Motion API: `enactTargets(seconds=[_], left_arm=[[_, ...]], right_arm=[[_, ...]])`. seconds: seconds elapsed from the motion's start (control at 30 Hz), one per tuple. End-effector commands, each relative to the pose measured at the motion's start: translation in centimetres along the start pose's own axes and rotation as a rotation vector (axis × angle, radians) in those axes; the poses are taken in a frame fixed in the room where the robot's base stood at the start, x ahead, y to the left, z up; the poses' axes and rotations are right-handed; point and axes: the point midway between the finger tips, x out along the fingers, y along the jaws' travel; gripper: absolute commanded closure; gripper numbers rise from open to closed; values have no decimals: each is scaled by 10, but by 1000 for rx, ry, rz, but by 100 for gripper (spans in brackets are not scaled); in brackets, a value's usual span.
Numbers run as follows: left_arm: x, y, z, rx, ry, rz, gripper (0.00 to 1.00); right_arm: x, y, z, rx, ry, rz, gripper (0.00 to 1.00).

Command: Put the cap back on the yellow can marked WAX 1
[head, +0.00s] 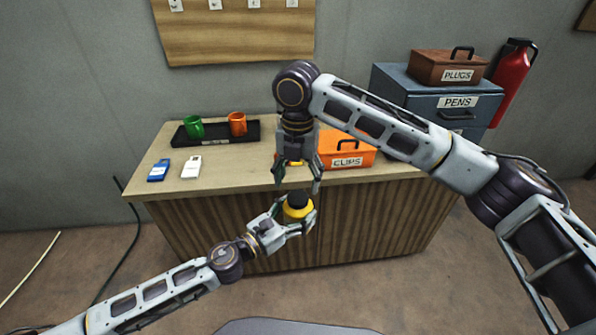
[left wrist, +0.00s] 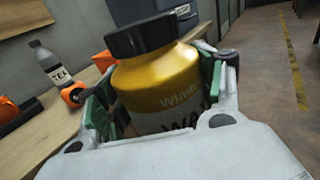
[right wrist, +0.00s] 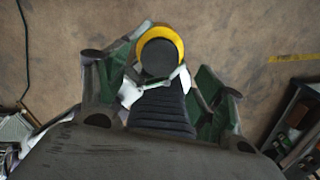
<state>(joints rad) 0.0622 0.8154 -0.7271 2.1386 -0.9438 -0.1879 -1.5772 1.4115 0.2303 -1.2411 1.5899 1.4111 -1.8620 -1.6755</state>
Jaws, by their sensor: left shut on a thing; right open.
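The yellow can (head: 298,212) is upright in my left gripper (head: 296,216), in front of the counter. In the left wrist view the can (left wrist: 160,82) shows part of a label with "WA"; the rest is hidden by the gripper. The black cap (left wrist: 150,36) sits on top of the can, and no clear gap shows under it. My right gripper (head: 298,184) points down just above the cap, open, with its fingers apart. In the right wrist view the cap (right wrist: 160,57) shows as a dark disc inside the can's yellow shoulder (right wrist: 160,31), beyond the fingers.
Blue PENS and brown PLUGS boxes stand at right. Space before the counter is clear.

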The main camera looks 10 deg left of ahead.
Motion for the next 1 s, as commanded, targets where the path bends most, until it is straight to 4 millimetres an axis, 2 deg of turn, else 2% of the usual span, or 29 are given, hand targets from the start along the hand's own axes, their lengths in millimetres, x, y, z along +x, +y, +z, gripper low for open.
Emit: enactTargets(seconds=[0.3,0.5,0.93,1.0], left_arm=[[0,0,1,0,-2,0,99],[0,0,1,0,-2,0,99],[0,0,1,0,-2,0,99],[0,0,1,0,-2,0,99]], right_arm=[[37,-1,0,1,1,-1,32],[53,0,0,1,2,0,32],[58,0,0,1,1,0,32],[58,0,0,1,1,0,41]])
